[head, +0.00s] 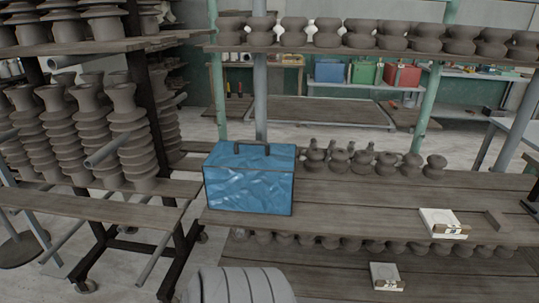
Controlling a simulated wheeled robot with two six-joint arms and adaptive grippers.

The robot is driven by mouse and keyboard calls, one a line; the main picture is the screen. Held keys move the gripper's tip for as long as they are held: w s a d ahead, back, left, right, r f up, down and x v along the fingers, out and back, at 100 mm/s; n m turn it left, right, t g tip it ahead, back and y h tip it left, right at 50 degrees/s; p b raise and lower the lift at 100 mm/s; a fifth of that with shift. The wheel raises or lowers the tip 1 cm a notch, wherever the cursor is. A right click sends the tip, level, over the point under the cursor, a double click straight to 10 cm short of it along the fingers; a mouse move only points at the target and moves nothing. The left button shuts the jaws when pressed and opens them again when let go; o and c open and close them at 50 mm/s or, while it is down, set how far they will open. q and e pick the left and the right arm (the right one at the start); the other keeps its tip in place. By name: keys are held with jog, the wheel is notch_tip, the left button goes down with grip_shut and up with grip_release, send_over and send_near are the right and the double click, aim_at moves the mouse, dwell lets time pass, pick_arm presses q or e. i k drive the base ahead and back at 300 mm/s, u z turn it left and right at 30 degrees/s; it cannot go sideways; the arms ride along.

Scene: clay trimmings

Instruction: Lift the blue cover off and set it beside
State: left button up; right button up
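The blue cover (249,179) is box-shaped with crinkled, shiny sides, dark edges and a dark handle (252,145) across its top. It stands upright at the left end of the wooden shelf (350,204). What is under it is hidden. Neither of my grippers is in view, and nothing is seen touching the cover.
Several dark clay pieces (361,161) stand behind and right of the cover. A white box (442,223) lies farther right on the shelf. Bare planks lie between. An upper shelf (370,52) holds more pieces. A rack of ribbed pieces (127,120) stands left.

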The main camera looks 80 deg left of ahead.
aim_at(254, 177)
jog(key=u, duration=0.45)
jog(key=i, duration=0.85)
jog(key=u, duration=0.75)
